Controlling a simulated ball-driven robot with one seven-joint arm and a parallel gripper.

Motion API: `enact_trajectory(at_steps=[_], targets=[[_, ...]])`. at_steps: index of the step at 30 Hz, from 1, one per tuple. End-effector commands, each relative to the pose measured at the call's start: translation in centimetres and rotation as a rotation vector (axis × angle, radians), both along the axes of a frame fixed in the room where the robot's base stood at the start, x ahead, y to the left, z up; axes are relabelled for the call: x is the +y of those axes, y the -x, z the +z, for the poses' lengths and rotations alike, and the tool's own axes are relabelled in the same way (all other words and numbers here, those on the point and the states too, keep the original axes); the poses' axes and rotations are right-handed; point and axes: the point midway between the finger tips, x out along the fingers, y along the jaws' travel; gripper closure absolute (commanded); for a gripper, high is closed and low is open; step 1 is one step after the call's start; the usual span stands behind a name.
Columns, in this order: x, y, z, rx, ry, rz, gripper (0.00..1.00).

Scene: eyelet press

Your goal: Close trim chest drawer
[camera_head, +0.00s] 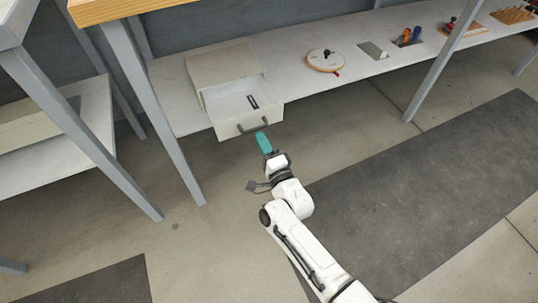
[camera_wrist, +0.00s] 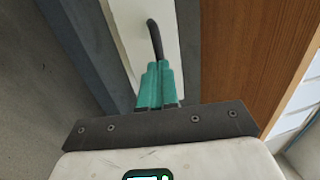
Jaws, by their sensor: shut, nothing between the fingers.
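The trim chest (camera_head: 222,68) is a pale box on the low white shelf under the bench. Its drawer (camera_head: 238,122) is pulled out toward me, and a small dark item (camera_head: 252,102) lies inside. The drawer front has a dark bar handle (camera_head: 253,126). My gripper (camera_head: 262,136) has teal fingers, shut and empty, just in front of the handle's right part. In the wrist view, the fingertips (camera_wrist: 160,70) point at the dark handle (camera_wrist: 155,38) on the pale drawer front (camera_wrist: 135,30). I cannot tell whether they touch it.
The shelf (camera_head: 295,70) also holds a round board (camera_head: 325,61), a flat grey-green plate (camera_head: 373,50) and colored-handled tools (camera_head: 409,37) to the right. A grey bench leg (camera_head: 160,120) stands left of the drawer, another (camera_head: 437,75) to the right. Floor before the drawer is clear.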

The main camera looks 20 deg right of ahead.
Motion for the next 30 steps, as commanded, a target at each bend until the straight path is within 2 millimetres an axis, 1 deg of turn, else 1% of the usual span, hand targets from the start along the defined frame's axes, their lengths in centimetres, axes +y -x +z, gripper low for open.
enact_trajectory(at_steps=[1, 4, 16, 20, 23, 26, 30], targets=[[0.0, -0.4, 0.0, 0.001, -0.001, 0.001, 1.0], [0.0, -0.9, 0.1, 0.001, -0.001, 0.001, 1.0], [0.0, -1.1, 0.2, 0.001, -0.001, 0.0, 1.0], [0.0, -1.7, 0.0, 0.0, -0.001, 0.0, 1.0], [0.0, -2.8, 0.0, -0.003, -0.001, 0.0, 1.0], [0.1, -4.5, -0.2, -0.002, -0.002, 0.001, 1.0], [0.1, -7.3, -0.3, -0.003, -0.001, 0.001, 1.0]])
